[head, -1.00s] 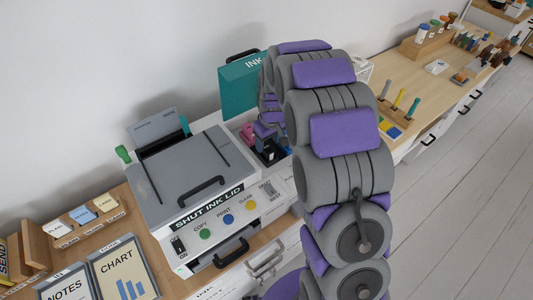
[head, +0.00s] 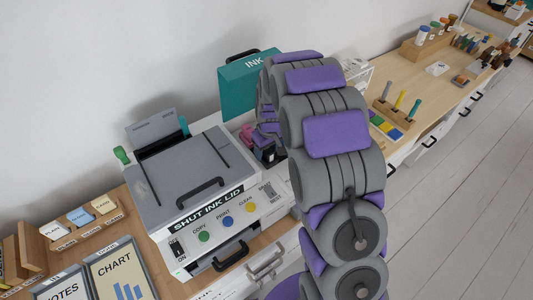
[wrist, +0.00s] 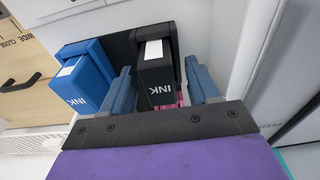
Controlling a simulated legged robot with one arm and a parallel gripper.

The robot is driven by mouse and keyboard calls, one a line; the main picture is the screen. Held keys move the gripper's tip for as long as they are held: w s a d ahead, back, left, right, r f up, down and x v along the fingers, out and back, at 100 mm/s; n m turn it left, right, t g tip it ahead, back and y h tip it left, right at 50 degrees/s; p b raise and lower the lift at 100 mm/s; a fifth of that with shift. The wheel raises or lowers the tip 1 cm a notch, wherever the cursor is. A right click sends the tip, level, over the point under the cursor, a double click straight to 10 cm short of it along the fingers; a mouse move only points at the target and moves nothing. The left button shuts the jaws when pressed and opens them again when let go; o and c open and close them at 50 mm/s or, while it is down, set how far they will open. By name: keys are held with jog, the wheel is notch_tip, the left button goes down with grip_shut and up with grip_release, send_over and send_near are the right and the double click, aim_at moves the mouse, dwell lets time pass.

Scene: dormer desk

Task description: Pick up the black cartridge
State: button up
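The black cartridge (wrist: 155,71), marked INK with a white label, stands between the two blue-grey fingers of my gripper (wrist: 158,88) in the wrist view. The fingers are open, one on each side of it, with a small gap visible on the left; contact on the right is unclear. A blue cartridge (wrist: 83,76) stands left of the left finger. In the head view, my arm covers most of the cartridge area. A dark cartridge (head: 268,155) shows there beside a pink one (head: 247,134).
The grey printer (head: 190,170), labelled SHUT INK LID, stands left of my arm. A white wall (wrist: 230,45) is close to the right finger.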

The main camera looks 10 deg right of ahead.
aim_at(270, 151)
jog(key=shift+s+r+p, duration=0.75)
jog(key=shift+r+p, duration=1.5)
jog(key=shift+r, duration=7)
jog(key=f+b, duration=0.1)
jog(key=f, duration=0.3)
jog(key=f+b, duration=0.1)
jog(key=f, duration=0.4)
jog(key=w+f+b, duration=0.1)
jog(key=f, duration=0.3)
jog(key=shift+w+d+f, duration=0.1)
jog(key=shift+d+f, duration=0.1)
jog(key=shift+w+a+f+b, duration=0.1)
jog(key=shift+f+b, duration=0.35)
jog(key=shift+f, duration=0.85)
jog(key=shift+w+a+f+b, duration=0.1)
jog(key=shift+f+b, duration=0.35)
jog(key=shift+f, duration=0.85)
jog(key=shift+r, duration=0.1)
jog(key=shift+c, duration=0.3)
